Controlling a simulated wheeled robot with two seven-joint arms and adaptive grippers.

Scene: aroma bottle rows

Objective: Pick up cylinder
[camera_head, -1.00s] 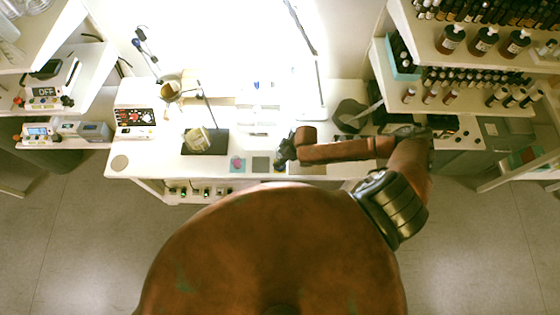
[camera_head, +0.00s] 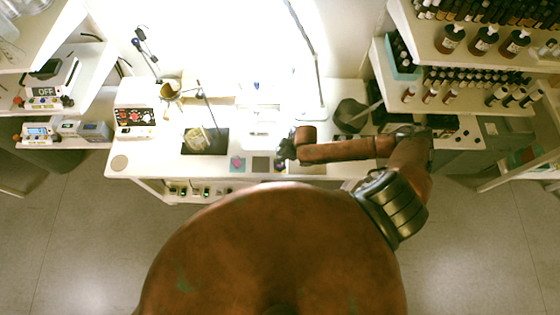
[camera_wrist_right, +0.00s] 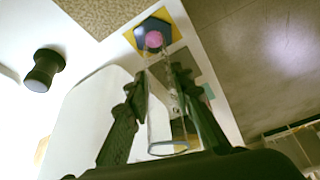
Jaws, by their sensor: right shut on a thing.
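A clear glass cylinder (camera_wrist_right: 160,112) shows in the right wrist view between the fingers of my right gripper (camera_wrist_right: 157,74). Its open rim faces the camera, and a pink round spot (camera_wrist_right: 153,40) shows at its far end, over a blue hexagon (camera_wrist_right: 157,30) on a yellow square. My right gripper is shut on the cylinder. In the head view the right gripper (camera_head: 284,155) is over the front part of the white bench, and the cylinder cannot be made out there. I cannot tell whether its base touches the bench. My left gripper is not in view.
The white bench (camera_head: 140,166) holds a stand with a glass vessel (camera_head: 198,139) and a red-and-black panel device (camera_head: 135,118). A dark spool-shaped thing (camera_wrist_right: 43,70) stands near the gripper. Shelves of bottles (camera_head: 460,75) rise on the right.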

